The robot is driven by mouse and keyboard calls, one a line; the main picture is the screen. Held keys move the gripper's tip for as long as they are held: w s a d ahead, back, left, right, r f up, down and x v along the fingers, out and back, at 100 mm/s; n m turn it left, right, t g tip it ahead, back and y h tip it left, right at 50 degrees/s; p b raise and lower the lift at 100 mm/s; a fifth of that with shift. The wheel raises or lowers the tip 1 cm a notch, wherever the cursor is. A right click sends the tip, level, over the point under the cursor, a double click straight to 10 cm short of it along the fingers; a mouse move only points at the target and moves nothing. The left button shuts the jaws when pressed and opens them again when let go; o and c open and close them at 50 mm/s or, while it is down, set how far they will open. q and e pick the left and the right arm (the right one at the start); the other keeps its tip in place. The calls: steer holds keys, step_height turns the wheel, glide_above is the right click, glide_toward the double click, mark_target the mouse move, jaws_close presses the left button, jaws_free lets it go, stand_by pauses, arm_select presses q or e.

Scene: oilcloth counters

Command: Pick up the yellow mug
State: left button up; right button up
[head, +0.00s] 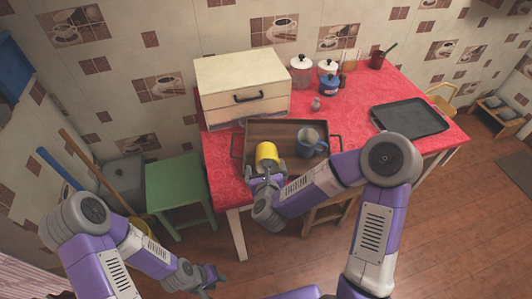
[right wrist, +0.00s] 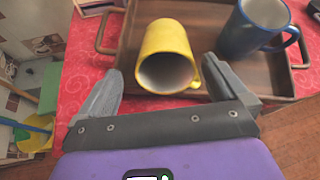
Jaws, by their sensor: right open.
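The yellow mug (head: 266,151) appears to lie on its side in the brown tray (head: 300,128), near its left front edge. In the right wrist view the yellow mug (right wrist: 167,38) has its pale mouth towards me and its handle on the right. My right gripper (right wrist: 163,68) is open, with one grey finger on each side of the mug's mouth; it does not hold it. The gripper also shows in the head view (head: 264,171), partly hidden by my arm. My left gripper (head: 207,279) is low at the bottom, away from the table; its jaw gap is unclear.
A blue mug (head: 308,142) stands upright in the tray, right of the yellow one. A wooden box (head: 243,80), canisters (head: 301,70) and a black tray (head: 409,118) are on the red table. A green stool (head: 176,183) stands at left.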

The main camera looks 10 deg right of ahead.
mark_target(266, 156)
steer(key=shift+m, duration=0.4)
steer(key=x, duration=0.2)
steer(key=b+x, duration=0.1)
steer(key=x, duration=0.2)
steer(key=b+x, duration=0.1)
steer(key=x, duration=0.1)
steer(key=shift+w+d+f, duration=0.1)
steer(key=shift+w+d, duration=0.05)
steer(key=shift+d, duration=0.25)
steer(key=shift+w, duration=0.35)
steer(key=shift+c, duration=0.2)
steer(key=c, duration=1)
